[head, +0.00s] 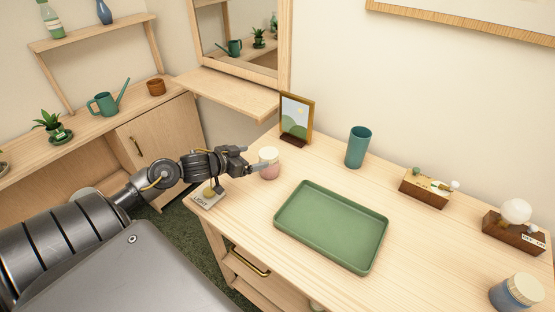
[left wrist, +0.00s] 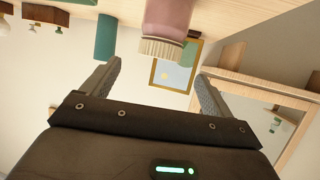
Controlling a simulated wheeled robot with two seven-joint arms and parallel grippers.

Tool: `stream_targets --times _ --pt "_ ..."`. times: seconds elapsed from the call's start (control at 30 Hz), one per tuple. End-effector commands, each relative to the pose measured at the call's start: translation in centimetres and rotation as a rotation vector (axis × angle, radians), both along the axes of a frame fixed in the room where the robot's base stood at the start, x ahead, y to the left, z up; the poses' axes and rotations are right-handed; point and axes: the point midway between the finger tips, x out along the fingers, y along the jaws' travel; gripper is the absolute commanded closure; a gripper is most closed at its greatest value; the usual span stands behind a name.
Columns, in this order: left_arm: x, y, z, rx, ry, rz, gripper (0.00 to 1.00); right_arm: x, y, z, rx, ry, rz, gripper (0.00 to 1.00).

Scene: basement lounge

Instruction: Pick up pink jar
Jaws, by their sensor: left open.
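The pink jar (head: 269,170) stands upright on the wooden dresser top, left of the green tray, with a pale ribbed lid (head: 268,154). My left gripper (head: 262,167) reaches in from the left, with its fingertips at the jar in the head view. In the left wrist view, which is upside down, the pink jar (left wrist: 168,18) shows at the top with its lid toward me. The open fingers of my left gripper (left wrist: 156,78) lie on either side below it, and nothing is between them. Whether a finger touches the jar is not clear. My right gripper is not in view.
A green tray (head: 280,224) lies right of the jar. A framed picture (head: 296,118) and a teal cup (head: 358,147) stand behind. A small labelled block (head: 207,196) sits under my left wrist at the dresser edge. Wooden boxes (head: 424,192) and a blue jar (head: 515,292) are farther right.

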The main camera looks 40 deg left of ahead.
Motion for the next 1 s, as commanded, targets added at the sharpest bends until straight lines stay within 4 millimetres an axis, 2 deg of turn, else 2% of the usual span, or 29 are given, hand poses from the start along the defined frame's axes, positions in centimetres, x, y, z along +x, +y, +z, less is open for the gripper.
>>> stream_targets --times 0.17,0.3,0.4,0.77,1.0 --pt "0.6 0.1 -0.2 -0.004 -0.001 0.004 0.14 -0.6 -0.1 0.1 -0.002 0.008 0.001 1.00" --pt "2.5 -0.2 -0.9 -0.004 -0.002 0.004 0.14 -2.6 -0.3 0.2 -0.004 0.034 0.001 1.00" --pt "3.9 -0.5 -1.5 -0.005 -0.002 0.004 0.14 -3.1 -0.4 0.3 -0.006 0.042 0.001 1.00" --pt "5.6 -1.0 -2.3 -0.002 -0.001 0.000 0.14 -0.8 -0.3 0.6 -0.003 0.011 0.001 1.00" --pt "8.8 -1.5 -3.5 -0.003 -0.001 0.000 0.14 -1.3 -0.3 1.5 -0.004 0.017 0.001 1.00"
